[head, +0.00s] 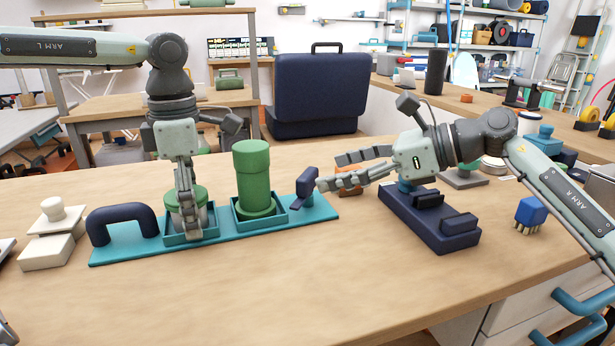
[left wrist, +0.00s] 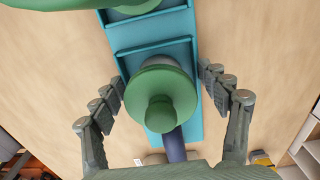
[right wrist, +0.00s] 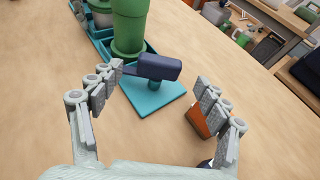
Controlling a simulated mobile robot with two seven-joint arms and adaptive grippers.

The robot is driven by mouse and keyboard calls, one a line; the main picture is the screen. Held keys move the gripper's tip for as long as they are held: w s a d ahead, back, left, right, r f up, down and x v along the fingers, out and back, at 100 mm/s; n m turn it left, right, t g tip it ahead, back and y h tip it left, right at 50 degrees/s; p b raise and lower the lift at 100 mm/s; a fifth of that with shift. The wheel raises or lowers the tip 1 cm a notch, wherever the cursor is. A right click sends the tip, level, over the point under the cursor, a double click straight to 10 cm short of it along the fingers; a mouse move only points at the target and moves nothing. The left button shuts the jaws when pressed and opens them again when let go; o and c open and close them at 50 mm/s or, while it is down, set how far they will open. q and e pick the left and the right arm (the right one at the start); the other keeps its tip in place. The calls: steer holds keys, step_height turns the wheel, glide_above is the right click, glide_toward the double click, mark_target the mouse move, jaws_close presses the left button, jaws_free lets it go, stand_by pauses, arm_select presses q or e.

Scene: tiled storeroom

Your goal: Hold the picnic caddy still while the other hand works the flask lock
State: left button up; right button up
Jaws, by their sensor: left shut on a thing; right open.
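The picnic caddy is a long teal tray (head: 125,250) with a navy arched handle (head: 123,212) at its left end. Its left compartment holds a pale jar with a green lid (left wrist: 160,95). Its right compartment holds an upright green flask (head: 252,172). The flask lock, a navy lever (head: 305,187), stands at the tray's right end. My left gripper (head: 188,228) reaches down over the jar and is shut across the caddy at that compartment; its exact contact is partly hidden. My right gripper (right wrist: 157,88) is open, with the lever between and just beyond its fingertips; touching is unclear.
An orange block (right wrist: 200,118) lies by my right gripper's fingers. A navy block with raised bars (head: 430,215) and a blue brush (head: 530,212) are at the right. Pale stacked blocks (head: 48,250) stand at the left. The table front is clear.

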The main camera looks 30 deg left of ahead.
mark_target(314, 176)
steer(key=x, duration=0.6)
steer(key=shift+c, duration=0.4)
steer(key=c, duration=1.1)
